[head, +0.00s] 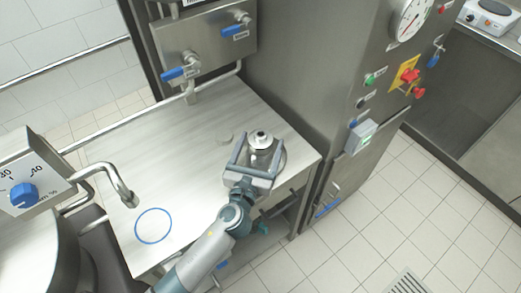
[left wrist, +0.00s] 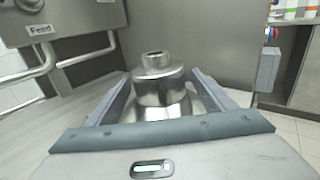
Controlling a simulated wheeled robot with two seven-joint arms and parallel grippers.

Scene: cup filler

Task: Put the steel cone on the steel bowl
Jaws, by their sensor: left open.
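A shiny steel piece with a short round neck and a dark opening on top stands upright on the table; I take its upper part for the steel cone (head: 260,139), and it also shows in the left wrist view (left wrist: 158,72). Below it is a wider steel body, apparently the steel bowl (left wrist: 162,98). The cone looks seated on it, but the join is unclear. My left gripper (head: 262,144) is open, its fingers on either side of the steel stack with visible gaps in the left wrist view. The lower part is hidden behind my gripper. My right gripper is out of view.
A valve panel (head: 205,45) stands behind, and a tall steel cabinet (head: 320,85) to the right.

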